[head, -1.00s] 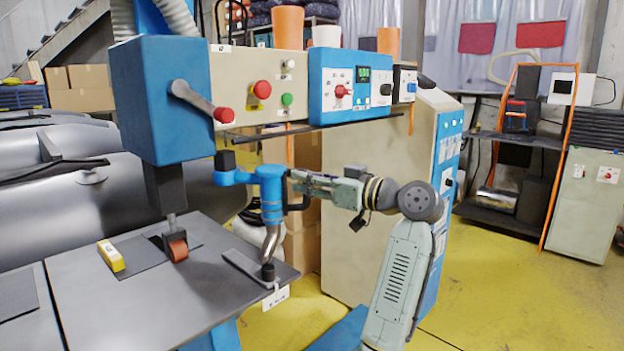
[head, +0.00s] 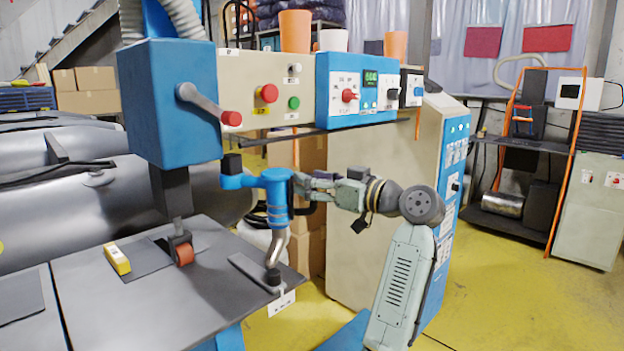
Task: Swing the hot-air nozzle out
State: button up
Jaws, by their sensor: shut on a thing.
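The hot-air nozzle has a blue upright body (head: 277,205) with a bent silver tube (head: 276,247) ending in a dark tip. The tip stands over the right end of the dark work table (head: 140,300), beside a flat grey plate. A black handle (head: 310,212) sticks out on the body's right side. My gripper (head: 300,187) reaches in from the right and is shut at the handle's upper part, against the body. Its fingertips partly hide the grip.
A pressing roller (head: 181,250) stands on the table, with a yellow block (head: 117,259) to its left. The control panel (head: 262,93) and its shelf hang above my gripper. A beige cabinet (head: 375,150) stands close behind my arm. Yellow floor is open at right.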

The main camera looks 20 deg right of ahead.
jog(key=shift+w+d+f, duration=0.15)
jog(key=shift+w+f, duration=0.05)
jog(key=shift+f, duration=0.3)
jog(key=shift+s+d, duration=0.15)
jog(key=v, duration=1.2)
jog(key=shift+s+r, duration=0.15)
jog(key=shift+r, duration=0.35)
